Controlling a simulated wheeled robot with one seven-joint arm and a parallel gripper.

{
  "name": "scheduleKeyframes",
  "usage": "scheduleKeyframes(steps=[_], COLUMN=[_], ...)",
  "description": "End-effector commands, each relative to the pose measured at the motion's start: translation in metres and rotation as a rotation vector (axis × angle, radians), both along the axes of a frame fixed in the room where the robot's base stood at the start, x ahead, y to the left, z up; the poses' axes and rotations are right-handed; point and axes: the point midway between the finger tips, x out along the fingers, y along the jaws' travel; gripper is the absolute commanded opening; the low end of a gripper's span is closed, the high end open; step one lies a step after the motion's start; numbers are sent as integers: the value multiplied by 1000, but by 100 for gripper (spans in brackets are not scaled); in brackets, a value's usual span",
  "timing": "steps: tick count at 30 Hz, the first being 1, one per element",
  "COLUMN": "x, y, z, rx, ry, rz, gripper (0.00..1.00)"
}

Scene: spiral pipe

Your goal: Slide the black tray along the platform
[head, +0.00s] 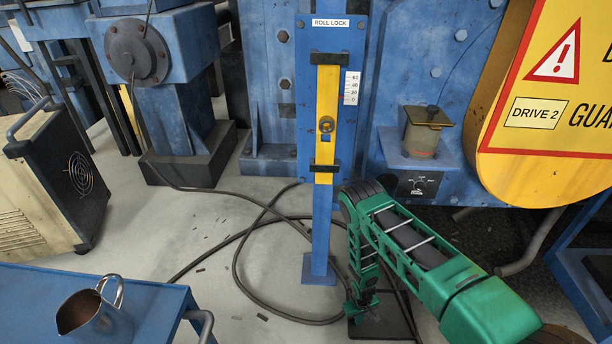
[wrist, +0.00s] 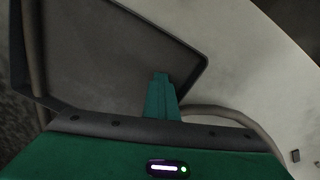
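The black tray (head: 392,330) shows in the head view as a dark flat plate low in the picture, partly hidden behind my arm. In the wrist view the tray (wrist: 95,45) is dark grey with a thin raised rim, and my gripper body covers its near part. My gripper (head: 362,305) points down over the tray. Its green fingers (wrist: 160,76) are together in the wrist view, in front of the tray's surface near its right corner. I see nothing between them, and I cannot tell whether they touch the tray. I cannot make out a separate platform.
A dark cable (head: 240,270) loops over the pale floor near the tray. A blue post with a yellow slider (head: 326,110) stands just behind. A blue cart (head: 150,300) with a metal jug (head: 92,316) is at lower left. Blue machinery and a yellow guard (head: 550,110) fill the back.

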Motion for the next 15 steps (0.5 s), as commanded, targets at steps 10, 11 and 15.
scheduleKeyframes(steps=[10,11,15], x=[-4,-4,-5], y=[36,35,29], z=[-8,-8,-8], rx=[70,70,71], ry=[-3,-3,-4], rz=[5,5,6], gripper=[0,0,0])
